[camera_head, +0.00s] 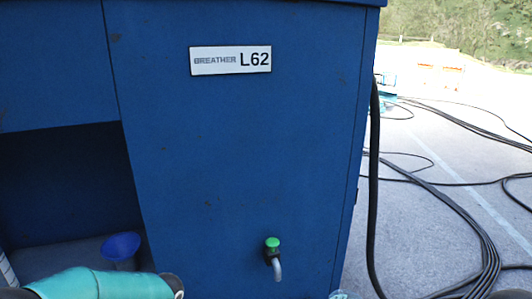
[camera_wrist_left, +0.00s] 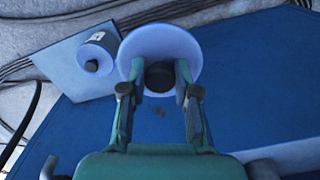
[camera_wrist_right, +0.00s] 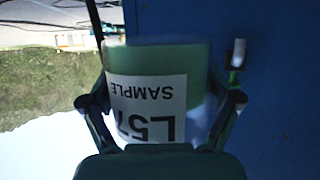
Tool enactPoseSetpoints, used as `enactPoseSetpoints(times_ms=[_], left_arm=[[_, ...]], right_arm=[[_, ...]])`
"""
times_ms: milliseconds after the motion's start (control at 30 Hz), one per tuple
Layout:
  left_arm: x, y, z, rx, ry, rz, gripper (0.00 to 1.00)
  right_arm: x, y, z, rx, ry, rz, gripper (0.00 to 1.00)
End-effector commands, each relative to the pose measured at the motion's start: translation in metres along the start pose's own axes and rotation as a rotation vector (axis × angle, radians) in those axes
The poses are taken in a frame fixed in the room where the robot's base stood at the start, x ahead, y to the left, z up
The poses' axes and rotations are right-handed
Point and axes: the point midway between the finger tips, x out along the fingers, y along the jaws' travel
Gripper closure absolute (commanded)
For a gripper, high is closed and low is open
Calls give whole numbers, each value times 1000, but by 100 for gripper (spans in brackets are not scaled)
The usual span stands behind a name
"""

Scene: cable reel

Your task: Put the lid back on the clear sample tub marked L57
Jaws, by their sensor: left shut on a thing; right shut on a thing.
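The clear sample tub marked L57 (camera_wrist_right: 190,60) is held between the fingers of my right gripper (camera_wrist_right: 160,85). It has green contents, and its label appears upside down in the right wrist view, where the sky is at the bottom. Its mouth is hidden. A clear rim (camera_head: 345,295), probably the tub's, shows at the bottom edge of the head view. My left gripper (camera_wrist_left: 160,72) is shut on the dark knob of a pale blue round disc (camera_wrist_left: 160,35), which looks like the lid. Disc and tub appear apart.
A blue cabinet (camera_head: 220,150) labelled BREATHER L62 fills the front, with a green-topped tap (camera_head: 272,252) low on it. A blue funnel (camera_head: 120,248) stands in the recess at left. A blue labelled container (camera_wrist_left: 97,52) sits on a panel. Black cables (camera_head: 460,225) lie at right.

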Motion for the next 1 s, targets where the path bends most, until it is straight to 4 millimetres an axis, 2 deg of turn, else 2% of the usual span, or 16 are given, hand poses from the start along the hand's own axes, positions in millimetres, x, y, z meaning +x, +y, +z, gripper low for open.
enactPoseSetpoints(times_ms=[300, 467, 667, 1000], left_arm=[[0, 0, 0, 0, 0, 0, 100], [0, 0, 0, 0, 0, 0, 100], [0, 0, 0, 0, 0, 0, 100], [0, 0, 0, 0, 0, 0, 100]], right_arm=[[-1, -1, -1, -3, 3, -5, 74], [-6, -13, 4, -23, 2, -53, 74], [-24, -48, 16, -83, 0, -200, 74], [-61, -122, 40, -212, 0, -511, 74]])
